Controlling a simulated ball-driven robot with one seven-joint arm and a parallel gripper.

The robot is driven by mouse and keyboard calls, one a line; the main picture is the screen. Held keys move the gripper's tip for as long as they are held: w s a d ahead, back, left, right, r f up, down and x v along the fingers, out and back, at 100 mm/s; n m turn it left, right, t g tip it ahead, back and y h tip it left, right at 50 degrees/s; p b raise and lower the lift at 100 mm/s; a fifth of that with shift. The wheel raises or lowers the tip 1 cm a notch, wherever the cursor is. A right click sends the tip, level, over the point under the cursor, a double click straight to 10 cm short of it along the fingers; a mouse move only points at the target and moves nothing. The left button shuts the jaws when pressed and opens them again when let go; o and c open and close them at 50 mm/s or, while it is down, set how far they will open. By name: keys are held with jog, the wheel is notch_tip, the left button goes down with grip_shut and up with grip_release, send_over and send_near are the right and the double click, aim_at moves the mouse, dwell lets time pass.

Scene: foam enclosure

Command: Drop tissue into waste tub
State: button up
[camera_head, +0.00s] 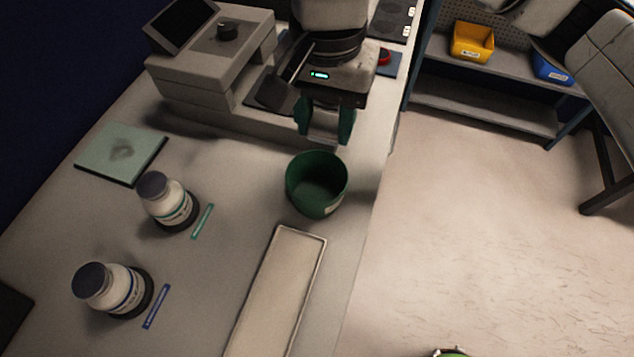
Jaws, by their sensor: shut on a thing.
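The waste tub (296,186) is a round dark green tub with a small pale label. It stands upright and open on the bench near its right edge, and its inside looks empty. My gripper (326,128) points down over the bench, just behind the tub and apart from it in the picture. Its two teal fingers are shut on the tissue. The tissue (325,120) is a pale grey patch between the fingers, hard to tell from the bench behind it.
A long shallow tray (317,262) lies in front of the tub. Two white bottles (175,203) with dark caps stand at left by coloured strips. A pale green pad (100,152) lies behind them. A grey device (215,60) stands behind at left. The bench's right edge (366,245) drops to the floor.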

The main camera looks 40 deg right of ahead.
jog(key=shift+f, duration=1.85)
jog(key=o, duration=1.2)
jog(key=shift+b, duration=0.3)
notch_tip(320, 180, up, 11)
jog(key=shift+f+b, duration=0.1)
jog(key=shift+b, duration=0.3)
